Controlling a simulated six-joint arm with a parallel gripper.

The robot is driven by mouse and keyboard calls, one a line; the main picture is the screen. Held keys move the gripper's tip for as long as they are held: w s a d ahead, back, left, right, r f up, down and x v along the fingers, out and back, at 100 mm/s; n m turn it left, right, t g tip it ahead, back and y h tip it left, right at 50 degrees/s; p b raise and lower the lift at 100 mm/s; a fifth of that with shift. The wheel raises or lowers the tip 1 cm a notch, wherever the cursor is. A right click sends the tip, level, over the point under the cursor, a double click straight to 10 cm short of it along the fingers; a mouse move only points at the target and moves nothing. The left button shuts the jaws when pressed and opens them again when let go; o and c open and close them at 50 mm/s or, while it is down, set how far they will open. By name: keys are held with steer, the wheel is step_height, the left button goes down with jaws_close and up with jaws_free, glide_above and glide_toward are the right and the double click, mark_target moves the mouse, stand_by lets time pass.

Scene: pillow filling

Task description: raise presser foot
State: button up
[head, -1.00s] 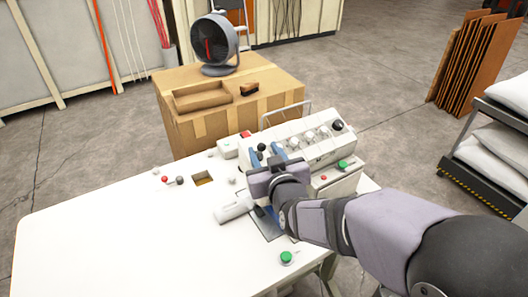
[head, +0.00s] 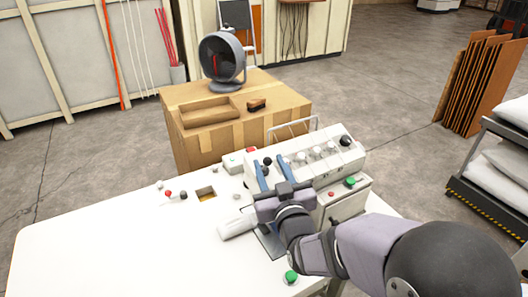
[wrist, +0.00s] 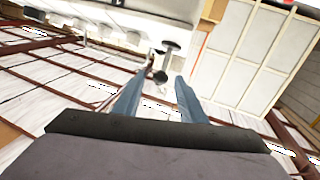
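The white sewing machine (head: 312,152) stands on the white table, with a row of knobs on its face. My gripper (head: 268,164) is at the machine's left end, its two blue fingers apart and pointing at the machine. A black ball knob (head: 267,161) shows between the fingertips. In the wrist view the open fingers (wrist: 158,92) show with a dark knob (wrist: 160,76) just beyond the gap between them. I cannot tell whether either finger touches it. The presser foot cannot be made out; my gripper and wrist cover that area.
The white table (head: 110,240) is mostly clear at left, with a small square opening (head: 206,193) and small buttons near it. A green button (head: 291,277) is at the front. A cardboard box (head: 240,125) with a fan (head: 222,58) on it stands behind.

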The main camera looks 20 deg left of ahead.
steer(key=p+x, duration=0.2)
steer(key=x, duration=0.2)
steer(key=shift+w+a+r, duration=0.1)
steer(key=shift+w+a, duration=0.1)
steer(key=shift+w, duration=0.1)
steer(key=shift+p+x, duration=0.45)
steer(key=shift+x, duration=0.5)
jaws_close()
